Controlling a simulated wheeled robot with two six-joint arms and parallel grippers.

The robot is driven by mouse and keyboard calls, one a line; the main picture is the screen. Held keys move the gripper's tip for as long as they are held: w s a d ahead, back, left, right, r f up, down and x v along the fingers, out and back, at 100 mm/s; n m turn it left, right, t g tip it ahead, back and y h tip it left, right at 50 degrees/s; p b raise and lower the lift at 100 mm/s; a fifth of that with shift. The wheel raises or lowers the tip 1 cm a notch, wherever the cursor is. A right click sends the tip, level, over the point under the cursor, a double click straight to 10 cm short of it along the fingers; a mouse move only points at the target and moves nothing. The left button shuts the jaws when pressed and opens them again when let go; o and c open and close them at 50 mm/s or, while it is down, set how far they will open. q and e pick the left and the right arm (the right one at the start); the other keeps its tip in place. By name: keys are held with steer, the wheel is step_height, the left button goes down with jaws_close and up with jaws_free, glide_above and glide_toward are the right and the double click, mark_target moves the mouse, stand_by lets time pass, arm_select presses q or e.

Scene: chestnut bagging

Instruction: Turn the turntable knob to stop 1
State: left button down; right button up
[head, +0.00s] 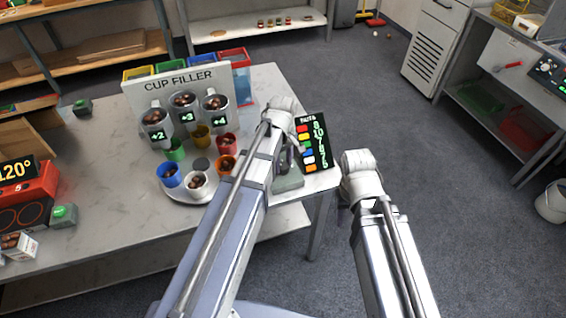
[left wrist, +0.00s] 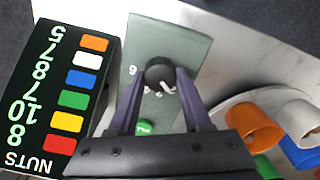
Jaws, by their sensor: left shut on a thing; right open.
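The turntable knob (left wrist: 158,72) is black and round, on a grey-green panel (left wrist: 186,45) with small digits around it; a 6 shows on its left. My left gripper (left wrist: 160,82) is shut on the knob, one finger on each side. A white mark shows at the knob's lower edge, partly hidden with the digits near it. A green button (left wrist: 144,127) sits below. In the head view my left arm covers the knob. The turntable (head: 183,194) carries coloured cups, among them a blue cup (head: 168,175) and a white cup (head: 196,185). My right gripper (head: 344,200) is open, mostly hidden by its wrist, off the table's right side.
The NUTS board (head: 313,143) stands right beside the knob panel. The cup filler (head: 180,84) with its hoppers stands behind the turntable. A red device (head: 28,190) reading 120° and a green-button box (head: 63,215) are at the left.

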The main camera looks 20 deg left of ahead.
mark_target(283, 165)
arm_select(q)
steer(key=shift+n, duration=2.3)
steer(key=shift+c, duration=1.7)
jaws_free()
step_height(283, 165, up, 8)
steer(key=p, duration=0.8)
steer(key=shift+f, duration=0.1)
